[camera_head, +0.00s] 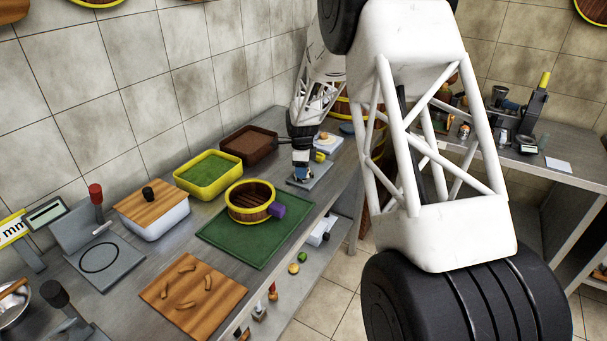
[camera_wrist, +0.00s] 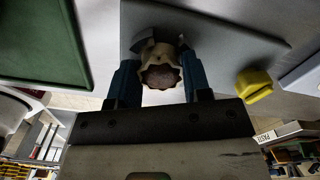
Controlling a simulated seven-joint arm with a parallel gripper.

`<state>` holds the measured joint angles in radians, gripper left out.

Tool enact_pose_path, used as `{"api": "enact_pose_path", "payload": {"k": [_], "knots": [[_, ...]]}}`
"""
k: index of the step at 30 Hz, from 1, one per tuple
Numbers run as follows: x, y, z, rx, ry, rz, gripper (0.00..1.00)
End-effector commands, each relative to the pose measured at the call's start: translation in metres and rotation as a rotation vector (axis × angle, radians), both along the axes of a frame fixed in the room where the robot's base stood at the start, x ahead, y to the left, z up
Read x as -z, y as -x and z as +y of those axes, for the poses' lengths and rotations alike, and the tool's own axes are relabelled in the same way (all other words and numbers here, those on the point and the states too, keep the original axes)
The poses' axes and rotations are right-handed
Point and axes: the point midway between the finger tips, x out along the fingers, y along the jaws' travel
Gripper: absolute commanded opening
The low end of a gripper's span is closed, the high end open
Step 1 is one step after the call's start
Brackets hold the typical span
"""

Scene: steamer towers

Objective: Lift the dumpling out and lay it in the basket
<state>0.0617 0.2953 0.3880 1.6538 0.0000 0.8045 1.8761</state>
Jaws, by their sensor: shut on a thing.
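My gripper (camera_head: 302,174) is low over a small grey plate (camera_head: 318,178) on the counter, right of the basket. In the wrist view, its two blue fingers (camera_wrist: 157,66) are shut on a pale, scalloped dumpling (camera_wrist: 161,78) with a brownish round face. The grey plate (camera_wrist: 225,40) lies beyond the fingers; I cannot tell whether the dumpling touches it. In the head view the dumpling is too small to make out. The round wooden basket (camera_head: 233,212) has yellow rims and a purple block (camera_head: 277,210) at its side. It stands open on a green mat (camera_head: 224,236).
A yellow-rimmed green tray (camera_head: 208,172) and a brown tray (camera_head: 247,143) stand behind the basket. A lidded box (camera_head: 160,221) and a wooden board (camera_head: 213,308) are to the left. The counter's front edge is close.

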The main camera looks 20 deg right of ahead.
Motion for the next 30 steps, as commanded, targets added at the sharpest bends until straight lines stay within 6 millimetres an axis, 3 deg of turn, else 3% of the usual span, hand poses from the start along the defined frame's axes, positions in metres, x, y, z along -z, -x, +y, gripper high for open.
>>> {"api": "enact_pose_path", "payload": {"k": [11,19,30], "knots": [[-0.007,0.0,0.0,0.0,0.0,-0.001,0.24],[-0.037,-0.001,0.0,0.0,0.0,-0.003,0.24],[-0.04,0.051,0.003,0.0,0.0,0.001,0.24]]}}
